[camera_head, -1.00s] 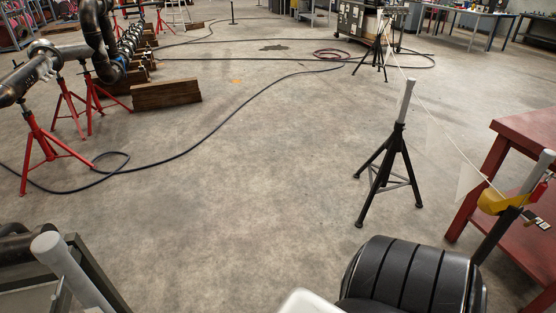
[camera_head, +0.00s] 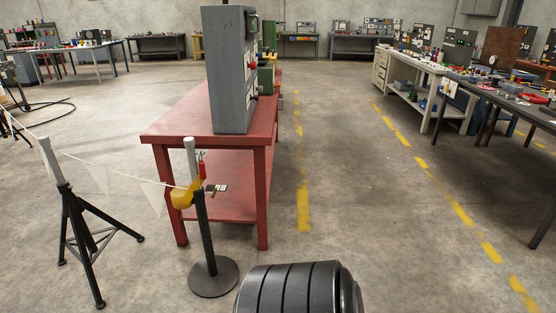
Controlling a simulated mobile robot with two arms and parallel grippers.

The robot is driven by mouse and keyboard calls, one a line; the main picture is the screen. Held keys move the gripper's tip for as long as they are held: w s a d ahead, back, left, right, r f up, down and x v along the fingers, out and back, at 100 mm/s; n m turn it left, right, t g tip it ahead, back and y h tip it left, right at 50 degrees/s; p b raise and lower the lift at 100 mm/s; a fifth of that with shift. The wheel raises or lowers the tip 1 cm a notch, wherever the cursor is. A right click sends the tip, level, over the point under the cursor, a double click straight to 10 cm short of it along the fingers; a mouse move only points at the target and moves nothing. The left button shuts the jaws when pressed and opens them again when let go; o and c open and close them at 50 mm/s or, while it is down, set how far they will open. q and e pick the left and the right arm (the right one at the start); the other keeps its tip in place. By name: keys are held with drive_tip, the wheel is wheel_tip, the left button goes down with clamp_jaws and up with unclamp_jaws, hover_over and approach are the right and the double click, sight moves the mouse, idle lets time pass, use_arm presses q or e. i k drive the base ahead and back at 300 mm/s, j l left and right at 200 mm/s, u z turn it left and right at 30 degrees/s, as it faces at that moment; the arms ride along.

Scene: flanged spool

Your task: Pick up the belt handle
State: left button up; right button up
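A yellow piece (camera_head: 182,198) with a red part (camera_head: 202,165) beside it is at the upper part of a black post (camera_head: 207,235) with a round base. It looks like the belt handle, but I cannot tell for sure at this size. A thin line with white pennants (camera_head: 97,178) runs from it to a black tripod stand (camera_head: 75,225) on the left. The post stands upright in front of the red table. Neither of my grippers is in view.
The red table (camera_head: 175,132) carries a tall grey cabinet (camera_head: 229,80) and has a lower shelf. Yellow dashed floor lines (camera_head: 303,210) border a clear aisle to its right. Grey workbenches (camera_head: 435,72) with equipment line the right side. The floor around the tripod is mostly open.

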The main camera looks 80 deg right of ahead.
sight(202, 165)
drive_tip(key=z, duration=2.05)
drive_tip(key=i+l+u, duration=0.1)
drive_tip(key=u, duration=0.9)
drive_tip(key=i+l+u, duration=0.15)
drive_tip(key=l+u, duration=0.25)
drive_tip(key=l, duration=0.35)
drive_tip(key=l+u, duration=0.4)
drive_tip(key=l, duration=0.35)
drive_tip(key=l+u, duration=0.45)
drive_tip(key=l, duration=0.35)
